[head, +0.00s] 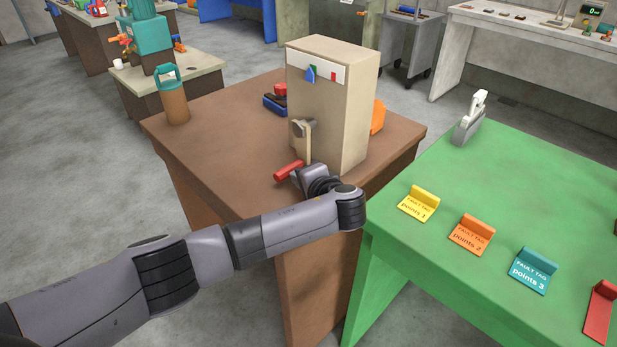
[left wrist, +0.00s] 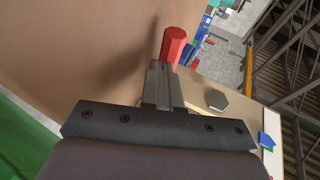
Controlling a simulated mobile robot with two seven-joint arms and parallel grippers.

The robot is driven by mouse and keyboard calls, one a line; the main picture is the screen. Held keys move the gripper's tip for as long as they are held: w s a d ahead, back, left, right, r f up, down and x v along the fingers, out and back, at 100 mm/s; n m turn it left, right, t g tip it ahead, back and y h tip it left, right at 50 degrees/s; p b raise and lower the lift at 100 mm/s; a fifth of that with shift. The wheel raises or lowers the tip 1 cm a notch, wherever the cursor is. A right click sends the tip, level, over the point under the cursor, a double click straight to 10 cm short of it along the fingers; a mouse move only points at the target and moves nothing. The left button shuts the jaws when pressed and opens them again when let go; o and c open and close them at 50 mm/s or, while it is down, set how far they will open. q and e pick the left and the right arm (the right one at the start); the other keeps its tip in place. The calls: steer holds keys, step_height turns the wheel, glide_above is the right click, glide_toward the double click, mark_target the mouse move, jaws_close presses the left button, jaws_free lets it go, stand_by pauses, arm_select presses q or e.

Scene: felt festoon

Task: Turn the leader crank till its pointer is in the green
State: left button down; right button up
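The leader is a beige box (head: 331,110) with a white scale strip near its top. A blue pointer (head: 311,75) overlaps a small green mark on the strip; I cannot tell whether it is fully inside. A red mark (head: 333,77) is to its right. The crank hub is on the front, its arm hanging down to a red handle (head: 288,171). The red handle also shows in the left wrist view (left wrist: 174,45), just past my fingertips. My left gripper (head: 303,176) looks shut, close beside the handle; contact is unclear. My right gripper is not in view.
The box stands on a brown table (head: 210,140) with a brown canister (head: 173,102) and an orange object (head: 377,117). A green table (head: 540,190) at right carries fault tags and a grey device (head: 468,122). The brown table's left part is mostly clear.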

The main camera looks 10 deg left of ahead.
arm_select(q)
steer(key=shift+w+a+f, duration=0.15)
steer(key=shift+a+f, duration=0.1)
steer(key=shift+a, duration=0.05)
stand_by(0.7)
